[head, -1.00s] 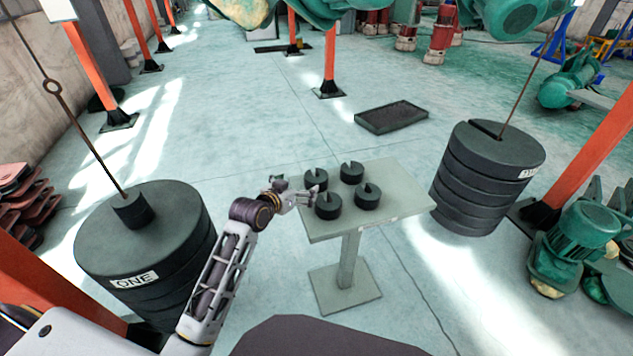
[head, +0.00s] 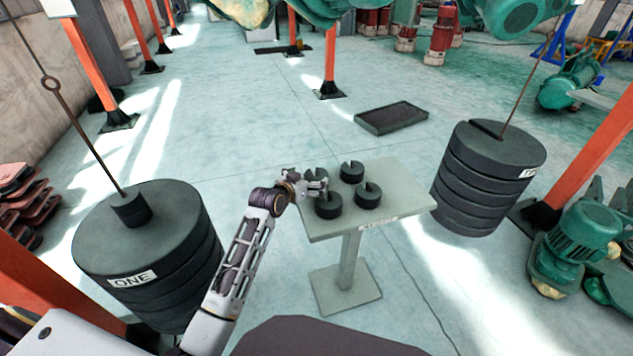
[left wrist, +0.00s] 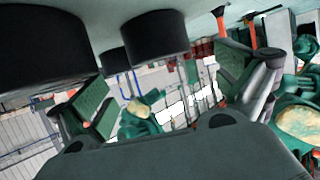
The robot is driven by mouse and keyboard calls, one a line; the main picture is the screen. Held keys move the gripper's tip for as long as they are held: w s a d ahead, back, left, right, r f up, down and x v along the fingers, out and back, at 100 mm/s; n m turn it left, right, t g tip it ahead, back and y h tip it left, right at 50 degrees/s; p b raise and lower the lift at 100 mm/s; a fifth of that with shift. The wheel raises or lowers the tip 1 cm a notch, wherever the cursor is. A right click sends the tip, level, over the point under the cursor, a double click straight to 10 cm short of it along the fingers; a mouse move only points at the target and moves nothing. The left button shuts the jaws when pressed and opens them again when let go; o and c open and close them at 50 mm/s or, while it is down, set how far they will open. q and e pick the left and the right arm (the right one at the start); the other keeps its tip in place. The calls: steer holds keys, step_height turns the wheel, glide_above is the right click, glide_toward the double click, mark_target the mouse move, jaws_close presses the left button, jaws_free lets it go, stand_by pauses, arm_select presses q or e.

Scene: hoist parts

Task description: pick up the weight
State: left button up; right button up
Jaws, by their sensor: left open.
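Several small dark slotted weights stand on a small grey pedestal table (head: 405,205): a front-left weight (head: 328,207), a back-left weight (head: 314,174), a back-right weight (head: 352,171) and a front-right weight (head: 368,196). My left gripper (head: 321,187) is open at the table's left side, close to the two left weights, and partly covers them. In the left wrist view, which looks upside down, its green-padded fingers (left wrist: 172,92) are spread apart with nothing between the pads. One weight (left wrist: 155,37) appears between and above them, another (left wrist: 45,45) near the left finger. Contact cannot be told.
A large weight stack marked ONE (head: 150,245) hangs on a rod at left. Another large stack (head: 488,180) hangs at right. A black tray (head: 391,117) lies on the floor behind the table. Orange posts and green machinery (head: 575,245) stand around.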

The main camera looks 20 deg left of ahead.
arm_select(q)
steer(key=shift+w+d+f, duration=0.1)
steer(key=shift+w+f, duration=0.45)
steer(key=shift+w, duration=0.1)
arm_select(e)
steer(key=shift+w+a+r, duration=0.3)
steer(key=shift+w+r, duration=0.2)
